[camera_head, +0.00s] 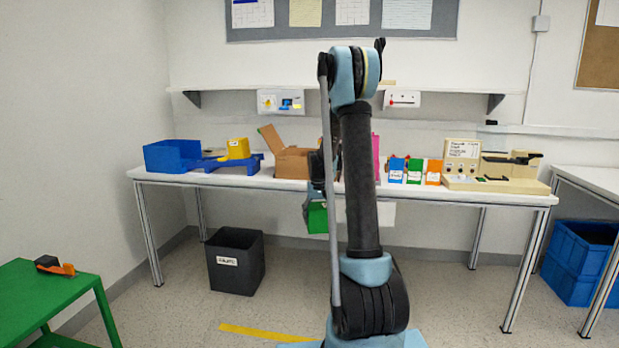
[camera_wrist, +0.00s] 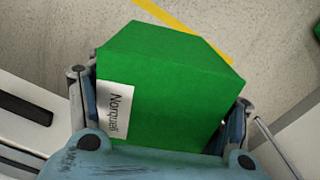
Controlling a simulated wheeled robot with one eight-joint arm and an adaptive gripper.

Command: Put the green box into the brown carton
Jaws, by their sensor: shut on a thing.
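The green box (camera_wrist: 170,80), with a white label reading "Norquail", is held between the two fingers of my gripper (camera_wrist: 160,115) in the wrist view. In the head view the green box (camera_head: 317,217) hangs in front of the table's front edge, below the tabletop, partly hidden by my arm. My gripper (camera_head: 316,188) is just above it there. The brown carton (camera_head: 292,163) stands on the table with a flap raised at its left. My arm hides its right side. The box is apart from the carton.
The white table (camera_head: 450,193) also bears a blue bin (camera_head: 172,156), a yellow container (camera_head: 238,149), several small coloured boxes (camera_head: 414,171) and a beige device (camera_head: 497,172). A wall shelf (camera_head: 230,89) runs above. A dark bin (camera_head: 235,262) stands on the floor below.

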